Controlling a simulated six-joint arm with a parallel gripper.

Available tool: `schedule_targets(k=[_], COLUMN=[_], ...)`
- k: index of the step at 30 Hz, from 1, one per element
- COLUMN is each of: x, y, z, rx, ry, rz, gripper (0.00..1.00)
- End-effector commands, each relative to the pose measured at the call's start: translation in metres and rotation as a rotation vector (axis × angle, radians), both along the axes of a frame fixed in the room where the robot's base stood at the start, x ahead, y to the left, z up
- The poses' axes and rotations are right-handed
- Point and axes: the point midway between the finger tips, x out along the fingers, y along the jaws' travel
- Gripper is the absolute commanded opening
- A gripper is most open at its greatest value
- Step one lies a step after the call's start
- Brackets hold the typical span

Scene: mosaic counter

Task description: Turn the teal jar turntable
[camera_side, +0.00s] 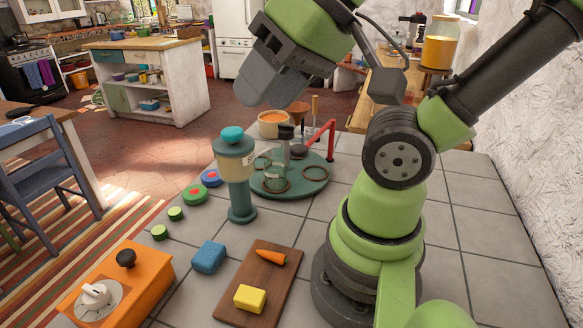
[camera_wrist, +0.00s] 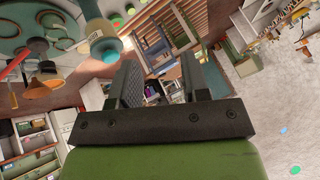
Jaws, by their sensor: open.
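The teal turntable (camera_side: 302,188) is a low round disc on the tiled counter in the side view. A clear jar (camera_side: 275,180), a dark-topped item and dark rings are on it, and a red bent bar (camera_side: 323,138) rises at its far right. The turntable also shows at the upper left of the wrist view (camera_wrist: 15,27), cut by the edge. My gripper (camera_side: 262,98) is above and behind the turntable, apart from it. In the wrist view its two fingers (camera_wrist: 157,75) are spread with nothing held between them.
A teal and cream dispenser (camera_side: 239,170) stands just left of the turntable. An orange-filled pot (camera_side: 272,123) is behind it. A blue block (camera_side: 208,257), a board (camera_side: 257,306) with a carrot and yellow block, and an orange box (camera_side: 140,290) are in front. Tiles right of the turntable are clear.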

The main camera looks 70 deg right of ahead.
Motion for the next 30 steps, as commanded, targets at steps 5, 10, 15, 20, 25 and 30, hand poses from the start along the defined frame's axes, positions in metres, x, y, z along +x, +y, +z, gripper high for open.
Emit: schedule_targets(k=[5, 10, 15, 20, 25, 30], x=[0.0, 0.0, 0.016, 0.056, 0.096, 0.114], y=[0.0, 0.0, -0.011, -0.049, -0.116, -0.196], z=[0.0, 0.0, 0.006, 0.012, 0.003, -0.028], rx=[0.0, 0.0, 0.004, 0.021, 0.062, 0.119], ry=[0.0, 0.001, 0.049, 0.172, 0.321, 0.464], rz=[0.0, -0.001, -0.077, -0.283, -0.545, -0.807], gripper=[0.43, 0.54, 0.69, 0.69, 0.69, 0.69])
